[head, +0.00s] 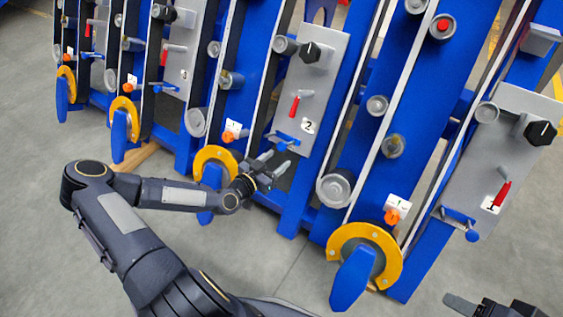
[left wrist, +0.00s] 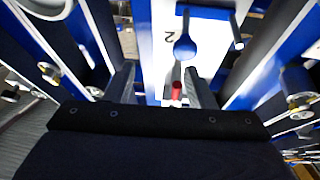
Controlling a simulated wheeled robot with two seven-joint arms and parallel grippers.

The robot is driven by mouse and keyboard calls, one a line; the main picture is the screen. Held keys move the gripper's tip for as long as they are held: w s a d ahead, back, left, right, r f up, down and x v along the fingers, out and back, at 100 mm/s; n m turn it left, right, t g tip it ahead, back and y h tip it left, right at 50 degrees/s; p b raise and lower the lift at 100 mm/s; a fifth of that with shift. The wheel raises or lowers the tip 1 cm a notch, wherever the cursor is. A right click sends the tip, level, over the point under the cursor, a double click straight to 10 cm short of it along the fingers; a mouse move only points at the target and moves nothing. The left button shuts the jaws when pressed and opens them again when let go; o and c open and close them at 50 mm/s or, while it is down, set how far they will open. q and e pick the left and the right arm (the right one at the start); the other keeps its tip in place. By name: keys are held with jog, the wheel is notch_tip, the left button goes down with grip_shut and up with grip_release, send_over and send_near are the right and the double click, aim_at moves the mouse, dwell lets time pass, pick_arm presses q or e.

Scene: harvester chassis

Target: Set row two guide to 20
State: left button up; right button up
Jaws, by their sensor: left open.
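The grey row two panel (head: 319,85) bears the label 2 (head: 308,126), a black knob (head: 311,52), a red lever (head: 294,106) and a blue handle (head: 287,140) at its lower end. In the left wrist view the blue ball end of the handle (left wrist: 185,48) and the red lever (left wrist: 176,90) show ahead. My left gripper (head: 275,164) is open and empty, just below the blue handle; I cannot tell whether it touches. My right gripper (head: 490,307) shows only partly at the bottom right edge. I cannot read a scale or a 20.
The row one panel (head: 508,130) stands at the right. An orange knob (head: 228,137) and a yellow ring (head: 206,158) are left of my left gripper; another yellow ring (head: 392,268) is at lower right. Blue frame beams flank the panel. The grey floor in front is clear.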

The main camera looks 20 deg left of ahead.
aim_at(280, 148)
pick_arm(q)
jog(key=shift+n+t+y, duration=0.8)
jog(key=shift+y, duration=0.1)
jog(key=w+b, duration=0.1)
jog(key=w, duration=0.1)
jog(key=w+a+f, duration=0.1)
jog(key=w, duration=0.2)
jog(key=w+b, duration=0.1)
jog(key=w, duration=0.2)
jog(key=shift+a+f+b, duration=0.25)
jog(key=shift+b, duration=0.05)
pick_arm(e)
notch_tip(280, 148, down, 4)
jog(key=shift+r, duration=0.2)
